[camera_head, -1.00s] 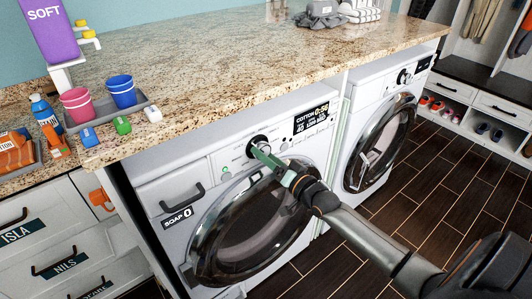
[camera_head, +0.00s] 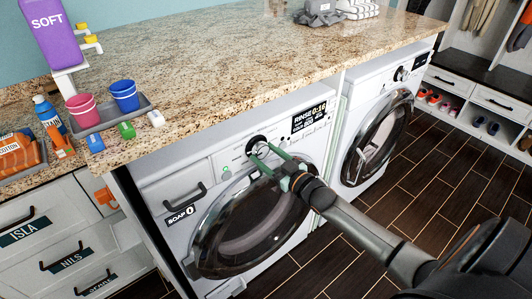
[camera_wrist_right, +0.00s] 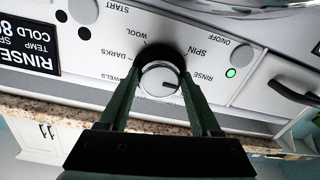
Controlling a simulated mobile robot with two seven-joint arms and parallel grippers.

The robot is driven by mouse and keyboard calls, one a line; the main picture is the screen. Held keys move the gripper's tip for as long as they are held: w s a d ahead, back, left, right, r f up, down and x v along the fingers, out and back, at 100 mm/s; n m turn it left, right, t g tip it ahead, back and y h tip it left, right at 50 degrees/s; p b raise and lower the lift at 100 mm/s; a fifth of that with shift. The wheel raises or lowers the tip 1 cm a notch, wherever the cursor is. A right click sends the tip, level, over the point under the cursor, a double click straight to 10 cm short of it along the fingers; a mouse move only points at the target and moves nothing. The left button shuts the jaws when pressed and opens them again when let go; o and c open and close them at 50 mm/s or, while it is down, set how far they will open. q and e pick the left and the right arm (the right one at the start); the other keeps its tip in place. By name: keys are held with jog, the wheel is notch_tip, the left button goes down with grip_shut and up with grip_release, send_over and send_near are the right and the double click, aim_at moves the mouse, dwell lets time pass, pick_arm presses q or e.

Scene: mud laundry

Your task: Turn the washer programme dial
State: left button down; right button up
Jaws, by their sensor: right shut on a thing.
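The washer programme dial (camera_head: 257,143) is a round knob with a black ring on the front of the left white washer (camera_head: 160,183). My right gripper (camera_head: 262,150) is shut on the dial, with a green finger on each side of it. In the right wrist view the dial (camera_wrist_right: 160,78) sits between the fingertips, its dark mark pointing towards the RINSE label. The washer display (camera_head: 309,116) reads RINSE 0:16. In the right wrist view the display (camera_wrist_right: 30,50) appears upside down. My left gripper is not in view.
A granite counter (camera_head: 230,65) overhangs the washer just above the dial. A second machine (camera_head: 375,135) is on the right. Dark floor (camera_head: 400,200) lies in front.

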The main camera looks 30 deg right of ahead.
jog(key=shift+n, duration=0.9)
jog(key=o, duration=1.4)
jog(key=shift+s, duration=0.15)
jog(key=s, duration=0.4)
jog(key=s+d, duration=0.1)
jog(key=s, duration=0.7)
jog(key=shift+s+d, duration=0.1)
jog(key=shift+d, duration=0.1)
